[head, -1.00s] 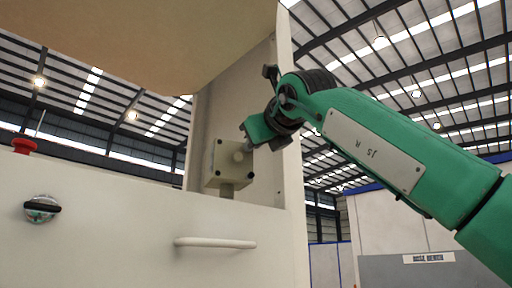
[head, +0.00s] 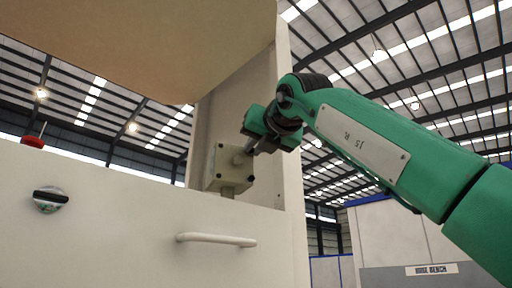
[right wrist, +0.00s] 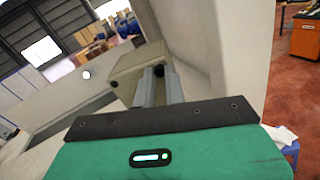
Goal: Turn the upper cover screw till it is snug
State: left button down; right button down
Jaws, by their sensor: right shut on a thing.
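A beige junction box (head: 230,168) with corner screws on its cover stands on a short stem above the white cabinet panel. It also shows in the right wrist view (right wrist: 128,62). My right gripper (head: 250,148) is at the upper right of the box, its fingertips against the cover side. In the right wrist view its two grey fingers (right wrist: 158,74) are close together at the box, with a dark piece at their tips. The upper cover screw itself is hidden by the fingers. My left gripper is not in view.
A tan panel (head: 140,40) overhangs above. A white upright (head: 291,150) stands just right of the box.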

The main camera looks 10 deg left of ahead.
dwell(0.5)
jog(key=c, duration=1.5)
grip_release()
jog(key=shift+o, duration=0.2)
